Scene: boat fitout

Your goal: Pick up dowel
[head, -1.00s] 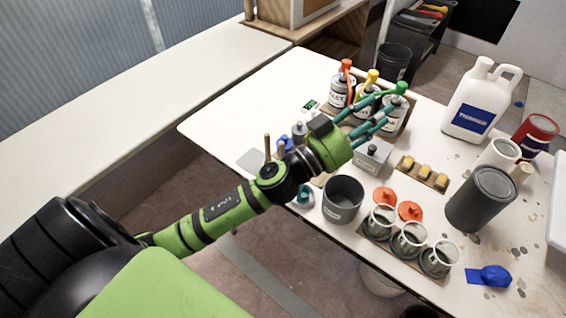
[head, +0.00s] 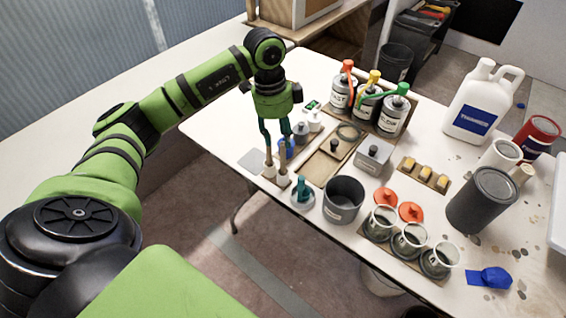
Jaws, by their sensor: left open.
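Two thin wooden dowels stand upright side by side near the left edge of the table, a left dowel (head: 268,155) and a right dowel (head: 283,162), each with a pale lower end. My left gripper (head: 275,135) points down just above them, its two teal fingers apart and nothing seen between them. The fingertips look close to the dowel tops, but I cannot tell whether they touch or overlap them only in the picture. My right gripper is out of view.
Blue and grey small items (head: 300,132) stand right behind the dowels. A teal piece (head: 302,192) and a dark pot (head: 343,198) stand to the right. Labelled bottles (head: 341,95) with coloured tops are farther back. Three cups (head: 409,238) stand at the front.

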